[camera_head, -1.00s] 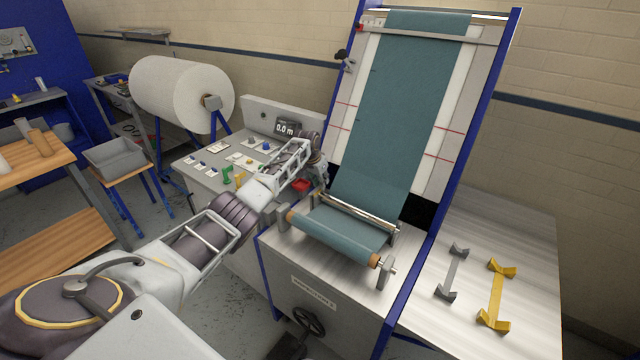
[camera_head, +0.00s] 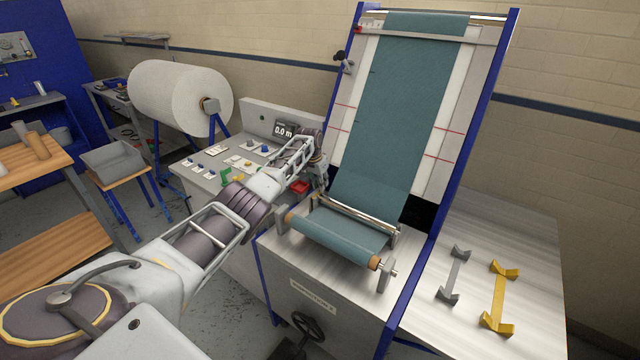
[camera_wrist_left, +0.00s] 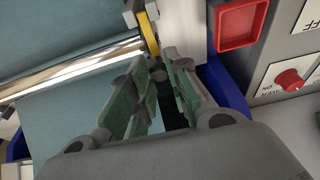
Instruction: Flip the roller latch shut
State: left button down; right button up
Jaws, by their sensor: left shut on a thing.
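The roller latch (camera_wrist_left: 148,32) shows in the left wrist view as a narrow lever with a yellow stripe, beside the left end of the shiny metal roller (camera_wrist_left: 75,70). My left gripper (camera_wrist_left: 166,68) has its green-padded fingers close together at the lower end of this lever, shut on it; the exact contact is partly hidden by the fingers. In the head view my left gripper (camera_head: 318,172) is at the left side of the machine frame, by the roller's left end, and the latch is hidden there. My right gripper is not in view.
Teal fabric (camera_head: 385,110) runs down to a wound roll (camera_head: 335,232). Grey (camera_head: 453,276) and yellow (camera_head: 499,297) brackets lie on the right-hand table.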

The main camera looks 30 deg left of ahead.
aim_at(316, 195)
pick_arm(q)
jog(key=c, duration=1.3)
grip_release()
jog(key=shift+f, duration=0.1)
jog(key=shift+c, duration=0.2)
jog(key=shift+r, duration=0.2)
jog(key=v, duration=1.1)
jog(key=shift+r, duration=0.3)
jog(key=shift+s+f, duration=0.1)
jog(key=shift+s, duration=0.05)
